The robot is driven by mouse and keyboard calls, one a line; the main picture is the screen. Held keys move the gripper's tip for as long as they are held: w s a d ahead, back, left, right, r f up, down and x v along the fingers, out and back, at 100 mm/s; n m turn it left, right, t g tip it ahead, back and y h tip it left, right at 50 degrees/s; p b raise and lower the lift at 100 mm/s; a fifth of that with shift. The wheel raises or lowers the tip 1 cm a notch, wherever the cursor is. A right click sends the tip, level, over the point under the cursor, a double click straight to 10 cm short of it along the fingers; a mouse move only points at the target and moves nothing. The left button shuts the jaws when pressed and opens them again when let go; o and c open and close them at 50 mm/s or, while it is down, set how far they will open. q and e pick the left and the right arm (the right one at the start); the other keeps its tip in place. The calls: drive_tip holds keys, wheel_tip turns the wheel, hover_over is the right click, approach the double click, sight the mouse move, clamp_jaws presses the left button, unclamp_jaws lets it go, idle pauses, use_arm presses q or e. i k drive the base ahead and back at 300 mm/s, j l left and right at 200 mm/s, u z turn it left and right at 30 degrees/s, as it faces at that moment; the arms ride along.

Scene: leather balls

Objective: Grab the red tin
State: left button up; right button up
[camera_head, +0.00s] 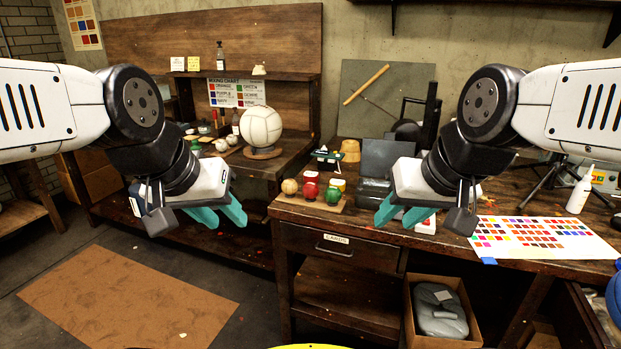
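On a small wooden board (345,205) at the front of the workbench, a red, tin-like object (311,177) stands behind a red ball (309,191); they partly overlap, so its shape is hard to tell. A tan ball (289,187), a green ball (333,196) and a yellow-and-white tin (338,184) share the board. Another red-and-white object (428,225) is partly hidden behind my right gripper (402,212). That gripper is open and empty, right of the board. My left gripper (220,213) is open and empty, left of the board.
A white ball (261,126) sits on a stand on the left bench. A colour chart sheet (540,238) and a white bottle (580,190) are on the bench at right. A drawer (340,247) is below the board; a cardboard box (410,310) stands beneath the bench.

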sight(308, 176)
drive_tip(key=i+j+u, duration=0.2)
drive_tip(key=i+j, duration=0.5)
drive_tip(key=i+j+u, duration=0.15)
drive_tip(key=i+j, duration=0.5)
drive_tip(key=i+l, duration=0.1)
drive_tip(key=l, duration=0.3)
